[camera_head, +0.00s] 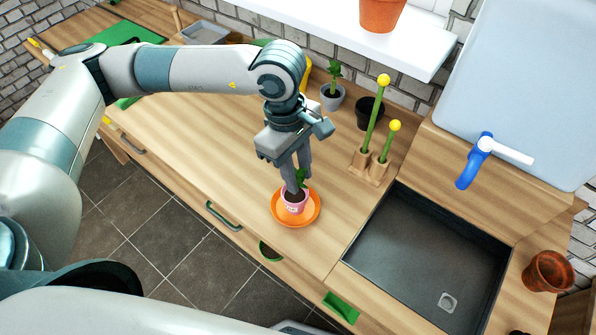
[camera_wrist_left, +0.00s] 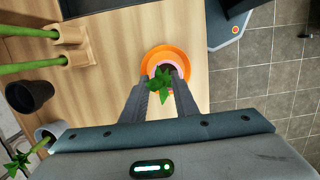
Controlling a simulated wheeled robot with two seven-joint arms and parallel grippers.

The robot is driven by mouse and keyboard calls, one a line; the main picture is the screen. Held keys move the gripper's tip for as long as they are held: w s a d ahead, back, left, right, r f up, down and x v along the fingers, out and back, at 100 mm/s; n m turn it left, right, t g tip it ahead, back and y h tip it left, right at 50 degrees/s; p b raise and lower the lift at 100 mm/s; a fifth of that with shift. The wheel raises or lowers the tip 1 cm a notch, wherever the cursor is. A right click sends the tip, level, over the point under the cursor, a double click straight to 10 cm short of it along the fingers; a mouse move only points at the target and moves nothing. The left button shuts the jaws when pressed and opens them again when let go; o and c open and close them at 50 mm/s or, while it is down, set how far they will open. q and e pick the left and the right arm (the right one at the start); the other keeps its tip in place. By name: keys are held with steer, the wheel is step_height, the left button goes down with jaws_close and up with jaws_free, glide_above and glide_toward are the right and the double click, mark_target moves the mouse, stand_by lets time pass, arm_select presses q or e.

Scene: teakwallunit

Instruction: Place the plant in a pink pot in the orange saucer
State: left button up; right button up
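The small pink pot (camera_head: 293,206) with a green plant is upright, over or in the middle of the orange saucer (camera_head: 313,217) on the wooden worktop. Whether its base rests on the saucer is hard to see. My left gripper (camera_head: 292,186) points down at the pot, its fingers by the plant at rim height. In the left wrist view the fingers (camera_wrist_left: 163,80) stand apart on either side of the green leaves (camera_wrist_left: 162,86), above the orange saucer (camera_wrist_left: 183,57). I cannot see whether they press on the pot. My right gripper is not in view.
A dark sink (camera_head: 425,255) lies to the right. Yellow-tipped green tools (camera_head: 376,120) stand in a wooden holder (camera_head: 369,166) behind it. A grey pot with a plant (camera_head: 332,98) and a black pot (camera_head: 369,113) stand near the wall. The worktop left of the saucer is clear.

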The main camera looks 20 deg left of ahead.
arm_select(q)
steer(key=o, duration=0.3)
steer(key=shift+r, duration=0.25)
steer(key=shift+w+r, duration=0.15)
steer(key=shift+r, duration=0.2)
step_height(320, 180, up, 11)
steer(key=a+b, duration=0.1)
steer(key=b, duration=0.2)
steer(key=shift+w+a, duration=0.15)
steer(key=shift+a, duration=0.2)
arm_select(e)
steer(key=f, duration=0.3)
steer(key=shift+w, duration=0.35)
